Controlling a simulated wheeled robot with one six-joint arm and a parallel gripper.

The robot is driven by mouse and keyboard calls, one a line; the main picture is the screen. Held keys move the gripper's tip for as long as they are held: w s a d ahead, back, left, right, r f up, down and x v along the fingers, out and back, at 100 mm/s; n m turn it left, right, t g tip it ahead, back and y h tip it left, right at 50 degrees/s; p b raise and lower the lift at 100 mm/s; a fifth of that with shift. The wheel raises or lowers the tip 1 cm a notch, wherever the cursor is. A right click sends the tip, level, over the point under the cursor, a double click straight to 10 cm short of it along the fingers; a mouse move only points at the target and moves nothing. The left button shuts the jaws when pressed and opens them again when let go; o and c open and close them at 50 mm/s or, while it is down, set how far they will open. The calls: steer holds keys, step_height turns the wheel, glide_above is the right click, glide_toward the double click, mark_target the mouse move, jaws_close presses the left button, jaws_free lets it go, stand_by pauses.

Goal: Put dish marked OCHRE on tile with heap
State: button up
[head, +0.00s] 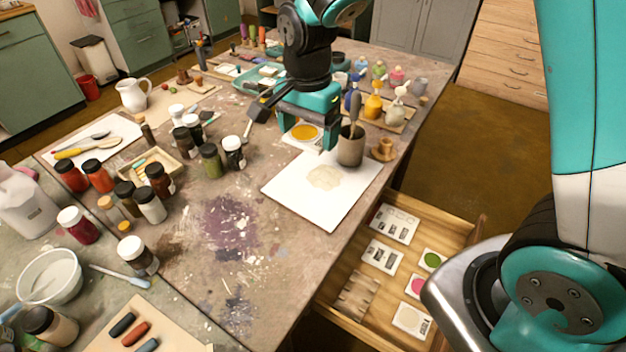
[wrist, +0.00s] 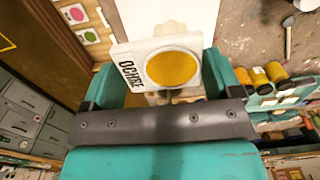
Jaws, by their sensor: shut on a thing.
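The dish marked OCHRE (wrist: 128,72) is a white square-edged dish with a round well of yellow-ochre pigment. Its black lettering reads clearly in the wrist view, and the dish (head: 305,132) also shows in the head view below my gripper. My gripper (head: 308,128) is shut on the dish, with a teal finger on each side of it in the wrist view (wrist: 162,75). The white tile (head: 345,205) lies on the table near its right edge, with a pale beige heap (head: 324,177) on it. The dish is just beyond the tile's far left edge. Its exact height is unclear.
A brown cup (head: 350,147) with a tool in it stands at the tile's far right corner, close to my gripper. An open drawer (head: 390,265) with cards lies below the table edge. The stained tabletop left of the tile is clear.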

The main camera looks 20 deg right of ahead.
mark_target(310, 201)
step_height(310, 201, down, 17)
steer(key=shift+f, duration=0.1)
stand_by(0.3)
steer(key=shift+f+b, duration=0.15)
steer(key=shift+b, duration=0.15)
steer(key=o, duration=0.7)
steer(key=shift+o, duration=0.4)
